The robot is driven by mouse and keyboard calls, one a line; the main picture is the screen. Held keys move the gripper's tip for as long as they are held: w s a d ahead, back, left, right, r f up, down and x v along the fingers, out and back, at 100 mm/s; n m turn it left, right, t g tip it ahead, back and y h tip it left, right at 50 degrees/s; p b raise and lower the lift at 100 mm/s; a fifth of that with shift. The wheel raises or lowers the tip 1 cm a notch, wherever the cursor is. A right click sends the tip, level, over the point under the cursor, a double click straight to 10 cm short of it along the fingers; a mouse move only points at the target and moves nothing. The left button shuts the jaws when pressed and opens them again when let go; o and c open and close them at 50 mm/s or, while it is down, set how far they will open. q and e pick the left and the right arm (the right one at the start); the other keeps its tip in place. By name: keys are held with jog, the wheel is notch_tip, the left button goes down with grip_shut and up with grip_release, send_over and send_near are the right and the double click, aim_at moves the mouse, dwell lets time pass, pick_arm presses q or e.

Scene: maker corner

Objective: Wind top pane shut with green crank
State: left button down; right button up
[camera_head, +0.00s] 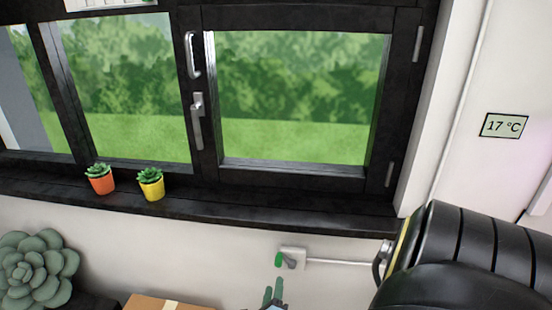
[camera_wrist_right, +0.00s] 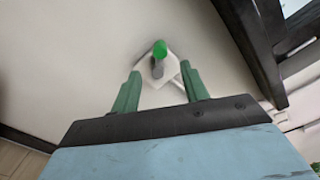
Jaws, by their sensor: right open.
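The green crank (camera_head: 279,259) sticks out from a pale wall plate (camera_head: 294,251) below the window sill. In the right wrist view the crank's green knob (camera_wrist_right: 159,49) is ahead of my right gripper (camera_wrist_right: 160,84), roughly centred between its two green fingers. My right gripper also shows at the bottom of the head view (camera_head: 273,293), just below the crank. It is open and empty, apart from the knob. The top pane lies above the head view, so its position is hidden. My left gripper is not in view.
The black window frame (camera_head: 303,183) has a sill (camera_head: 250,212) with an orange pot (camera_head: 102,185) and a yellow pot (camera_head: 152,190). A cardboard box (camera_head: 165,303) and a large succulent (camera_head: 35,265) are low left. A black ribbed object (camera_head: 470,250) stands right.

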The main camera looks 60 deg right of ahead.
jog(key=shift+v, duration=1.7)
jog(key=shift+d, duration=0.1)
